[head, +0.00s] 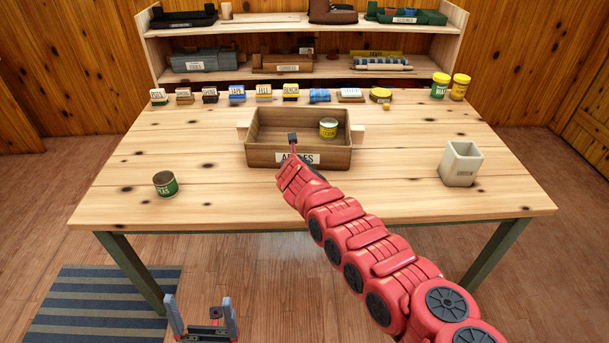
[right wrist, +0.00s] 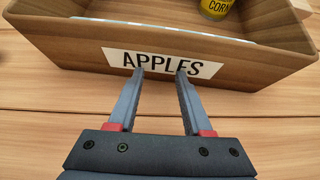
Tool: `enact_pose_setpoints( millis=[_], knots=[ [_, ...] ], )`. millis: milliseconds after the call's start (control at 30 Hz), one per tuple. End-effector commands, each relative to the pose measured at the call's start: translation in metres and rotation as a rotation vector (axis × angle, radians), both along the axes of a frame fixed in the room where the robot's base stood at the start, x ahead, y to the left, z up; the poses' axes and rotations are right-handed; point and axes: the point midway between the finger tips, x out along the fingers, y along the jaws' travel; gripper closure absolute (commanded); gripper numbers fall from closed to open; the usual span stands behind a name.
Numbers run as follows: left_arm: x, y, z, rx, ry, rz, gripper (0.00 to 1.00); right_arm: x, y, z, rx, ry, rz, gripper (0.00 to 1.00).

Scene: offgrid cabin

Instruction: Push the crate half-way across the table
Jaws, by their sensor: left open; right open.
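The brown wooden crate (head: 330,158), labelled APPLES, stands upright around the middle of the table (head: 230,200). A yellow corn can (head: 328,128) is inside it; the can also shows in part in the right wrist view (right wrist: 215,8). My right gripper (right wrist: 161,70) is open and empty, with both fingertips at the crate's front label; I cannot tell whether they touch. In the head view my right arm hides most of that gripper. My left gripper (head: 202,312) is open and empty, low in front of the table.
A green-labelled can (head: 165,184) stands at the table's left and a cream square pot (head: 461,163) at its right. A shelf (head: 300,75) stands behind. Tabletop beside the crate is clear.

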Motion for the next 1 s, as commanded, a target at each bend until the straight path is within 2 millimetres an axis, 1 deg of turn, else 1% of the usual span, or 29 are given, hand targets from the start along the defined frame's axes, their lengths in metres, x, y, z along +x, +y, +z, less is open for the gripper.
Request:
enact_pose_setpoints(
  millis=[33, 233, 367, 600, 1000],
  knots=[
    [0.000, 0.000, -0.007, 0.000, 0.000, 0.000, 0.00, 0.003, 0.000, -0.001, -0.002, -0.005, 0.001, 0.50],
    [0.000, 0.000, -0.019, 0.000, 0.000, 0.000, 0.00, 0.007, -0.001, -0.002, 0.001, -0.001, -0.004, 0.50],
    [0.000, 0.000, -0.026, 0.000, 0.000, 0.000, 0.00, 0.011, -0.002, 0.001, 0.006, -0.003, -0.008, 0.50],
    [0.000, 0.000, -0.041, 0.000, 0.000, 0.000, 0.00, 0.016, -0.004, -0.002, -0.003, -0.001, -0.009, 0.50],
    [0.000, 0.000, -0.065, 0.000, 0.000, 0.000, 0.00, 0.025, -0.006, -0.001, -0.011, -0.004, -0.012, 0.50]
  ],
)
